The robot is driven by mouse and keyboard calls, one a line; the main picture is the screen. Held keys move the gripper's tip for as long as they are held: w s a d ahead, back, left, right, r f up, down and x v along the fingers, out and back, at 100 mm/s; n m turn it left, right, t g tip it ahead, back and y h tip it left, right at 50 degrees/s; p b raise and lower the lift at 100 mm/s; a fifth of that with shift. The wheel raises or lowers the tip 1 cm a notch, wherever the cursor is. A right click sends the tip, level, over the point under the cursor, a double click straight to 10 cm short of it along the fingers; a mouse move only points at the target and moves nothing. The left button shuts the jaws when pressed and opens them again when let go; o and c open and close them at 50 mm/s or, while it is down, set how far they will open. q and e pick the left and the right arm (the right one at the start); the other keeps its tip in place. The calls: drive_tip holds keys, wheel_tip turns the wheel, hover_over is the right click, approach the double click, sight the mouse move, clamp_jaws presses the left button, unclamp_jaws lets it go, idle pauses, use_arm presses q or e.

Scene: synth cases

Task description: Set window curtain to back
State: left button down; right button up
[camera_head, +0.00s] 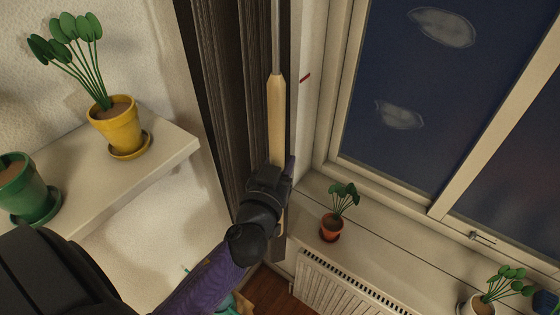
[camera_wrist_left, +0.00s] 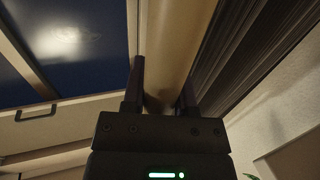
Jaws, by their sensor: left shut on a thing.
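The window curtain (camera_head: 228,80) is dark brown and hangs in gathered folds at the left side of the window (camera_head: 400,60). In the left wrist view the curtain (camera_wrist_left: 265,50) runs along the right of the rod. A pale wooden handle (camera_head: 276,120) on a thin grey rod hangs upright along the curtain's window-side edge. My left gripper (camera_head: 272,183) is shut around the lower part of this handle. In the left wrist view the wooden handle (camera_wrist_left: 175,40) passes between the two fingers of the gripper (camera_wrist_left: 161,85). My right gripper is not in view.
A white shelf (camera_head: 165,160) at left holds a yellow potted plant (camera_head: 117,125) and a green pot (camera_head: 30,190). The windowsill (camera_head: 385,245) bears a small orange-potted plant (camera_head: 331,228) just right of my gripper. A white radiator (camera_head: 330,285) stands below the sill.

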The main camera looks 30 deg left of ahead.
sight(266, 144)
use_arm(q)
drive_tip(key=a, duration=0.4)
drive_tip(key=shift+w+a, duration=0.2)
drive_tip(key=shift+a, duration=0.05)
drive_tip(key=c, duration=0.8)
unclamp_jaws()
drive_tip(key=shift+r, duration=0.1)
drive_tip(key=shift+c, duration=0.2)
drive_tip(key=o, duration=0.5)
drive_tip(key=shift+a, duration=0.25)
drive_tip(key=shift+c, duration=0.2)
drive_tip(key=shift+d, duration=0.15)
